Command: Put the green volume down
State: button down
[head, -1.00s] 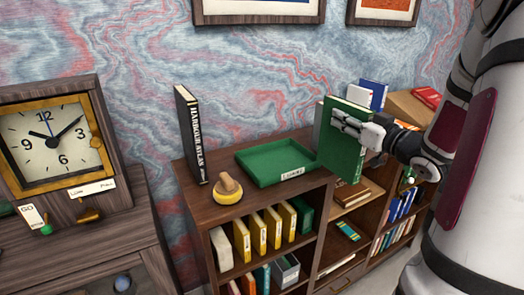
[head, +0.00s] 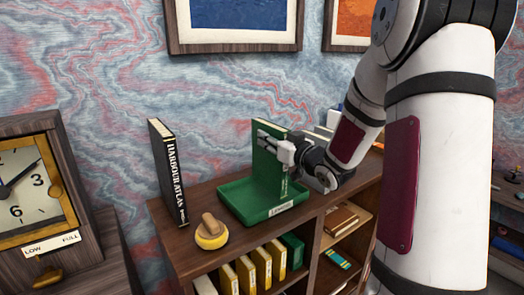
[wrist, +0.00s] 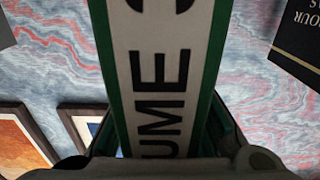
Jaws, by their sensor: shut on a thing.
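The green volume (head: 265,165) stands upright in my gripper (head: 277,145), which is shut on it. In the head view it is over the green tray (head: 235,204) on top of the wooden bookcase. Its lower end is at the tray; I cannot tell whether it touches the tray floor. In the wrist view the volume's pale spine (wrist: 158,70) with dark lettering fills the middle, held between the fingers (wrist: 165,150).
The black Harbour Atlas (head: 170,170) stands upright left of the tray. A yellow-based object with a wooden knob (head: 212,233) sits in front of it. A clock (head: 30,195) stands at the far left.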

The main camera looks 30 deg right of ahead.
jog(key=shift+w+a+f, duration=0.2)
jog(key=shift+w+f, duration=0.1)
jog(key=shift+f, duration=0.3)
jog(key=shift+w+a+f, duration=0.2)
jog(key=shift+w+f, duration=0.15)
jog(key=shift+f, duration=0.2)
jog(key=shift+w+a+f, duration=0.2)
jog(key=shift+w+f, duration=0.1)
jog(key=shift+f, duration=0.4)
jog(key=c, duration=1.4)
grip_release()
jog(key=shift+f, duration=0.15)
jog(key=shift+o, duration=0.2)
send_near(263, 149)
jog(key=s, duration=0.2)
jog(key=shift+w+d, duration=0.15)
jog(key=shift+w, duration=0.1)
